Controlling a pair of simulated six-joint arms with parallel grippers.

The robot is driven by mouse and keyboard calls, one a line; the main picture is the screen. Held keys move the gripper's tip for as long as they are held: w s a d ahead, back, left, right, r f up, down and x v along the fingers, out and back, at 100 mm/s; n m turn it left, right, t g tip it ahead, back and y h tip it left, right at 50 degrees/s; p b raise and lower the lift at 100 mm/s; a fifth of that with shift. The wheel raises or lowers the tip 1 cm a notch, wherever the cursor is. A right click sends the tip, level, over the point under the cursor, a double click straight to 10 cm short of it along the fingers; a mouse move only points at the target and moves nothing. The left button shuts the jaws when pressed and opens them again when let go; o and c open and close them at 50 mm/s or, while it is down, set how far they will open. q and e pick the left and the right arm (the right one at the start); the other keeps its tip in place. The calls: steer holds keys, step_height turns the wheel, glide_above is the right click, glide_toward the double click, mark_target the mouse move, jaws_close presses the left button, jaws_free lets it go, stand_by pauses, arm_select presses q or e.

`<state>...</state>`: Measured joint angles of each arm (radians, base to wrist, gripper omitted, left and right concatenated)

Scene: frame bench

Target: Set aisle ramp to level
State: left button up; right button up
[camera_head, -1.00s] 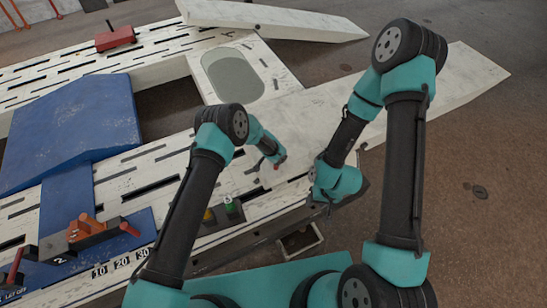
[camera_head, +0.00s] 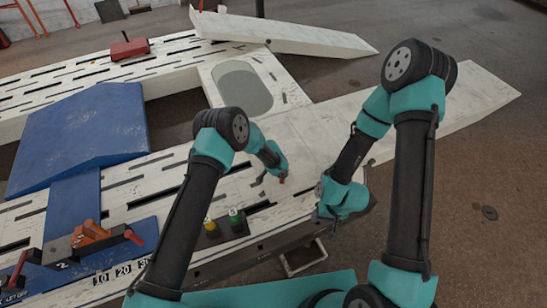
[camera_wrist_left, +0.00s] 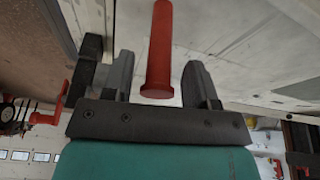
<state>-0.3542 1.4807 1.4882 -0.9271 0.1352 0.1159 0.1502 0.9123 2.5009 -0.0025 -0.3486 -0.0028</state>
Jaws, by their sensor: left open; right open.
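The frame bench (camera_head: 320,123) is white and slotted, with a blue sloped piece (camera_head: 85,120) on its left. Which piece is the aisle ramp is not clear. At lower left an orange lever with a red handle (camera_head: 134,236) stands on a blue panel marked 10, 20, 30. My left gripper (camera_head: 270,186) is open low over the bench's front part. In the left wrist view a red cylindrical handle (camera_wrist_left: 158,45) lies between the open fingers of my left gripper (camera_wrist_left: 160,80); contact cannot be told. My right gripper (camera_head: 338,214) is beside the bench's front edge, its fingers hard to make out.
A yellow button (camera_head: 210,226) and a green button (camera_head: 235,216) stand at the bench's front, near my left arm. White sloping ramps (camera_head: 470,95) extend to the right. A red block (camera_head: 129,47) sits at the back left. Open floor (camera_head: 470,180) lies right.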

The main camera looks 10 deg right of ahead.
arm_select(q)
steer(key=v, duration=1.4)
steer(key=shift+r, duration=0.3)
steer(key=shift+d, duration=0.1)
steer(key=s+a+f+n+h, duration=0.15)
steer(key=s+a+n, duration=0.35)
steer(key=a, duration=0.5)
steer(key=s+a+f+n, duration=0.2)
steer(key=s+a+n, duration=0.1)
steer(key=s+a, duration=0.55)
steer(key=s+a+r+n, duration=0.1)
steer(key=s+a+n, duration=0.5)
steer(key=s+a, duration=0.6)
steer(key=shift+s+a+r+n+g+y, duration=0.25)
steer(key=shift+s+a+n+y, duration=0.2)
steer(key=shift+s, duration=0.55)
steer(key=shift+d, duration=0.1)
